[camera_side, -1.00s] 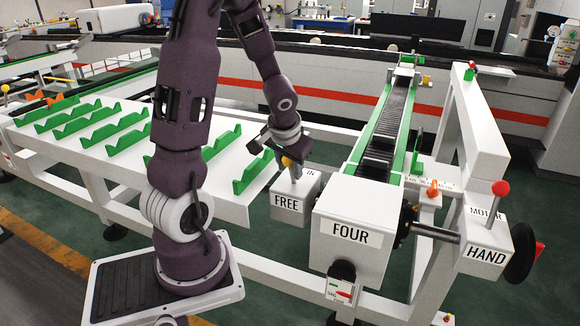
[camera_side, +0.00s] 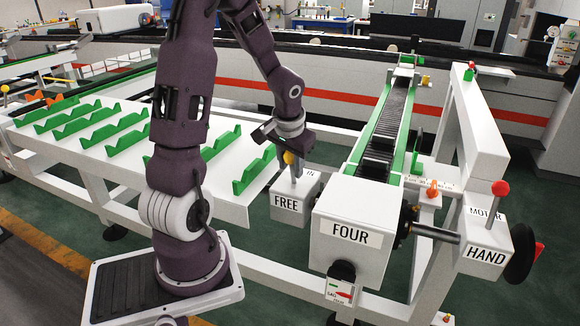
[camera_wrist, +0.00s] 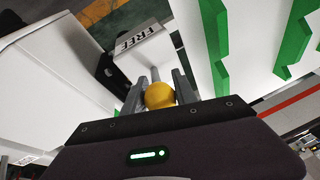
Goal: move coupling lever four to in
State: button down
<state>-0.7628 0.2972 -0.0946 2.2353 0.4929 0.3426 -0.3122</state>
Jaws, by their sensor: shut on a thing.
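The coupling lever's yellow knob (camera_side: 289,158) tops a short grey stem on a small white box (camera_side: 285,206). The box has FREE on its front and IN at the right of its top. It stands beside the white housing marked FOUR (camera_side: 352,234). My gripper (camera_wrist: 159,90) is shut on the yellow knob (camera_wrist: 160,96), with a finger on each side in the wrist view. The stem looks nearly upright, leaning slightly in the side view. The stem's slot is mostly hidden.
A white table with green V-shaped holders (camera_side: 112,137) lies left of the lever. The green-edged conveyor (camera_side: 385,130) runs back behind the housing. A second box marked MOTOR and HAND (camera_side: 485,256), with a red-knobbed lever (camera_side: 500,188), stands at right.

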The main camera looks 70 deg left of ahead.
jog(key=shift+w+a+r+g+h, duration=0.1)
jog(key=shift+w+a+g+h, duration=0.7)
jog(key=shift+g+h, duration=0.3)
jog(key=shift+w+a+f+g+h, duration=0.2)
jog(key=shift+w+a+g+h, duration=0.5)
jog(key=shift+g+h, duration=0.4)
jog(key=c, duration=1)
grip_release()
jog(key=v, duration=0.7)
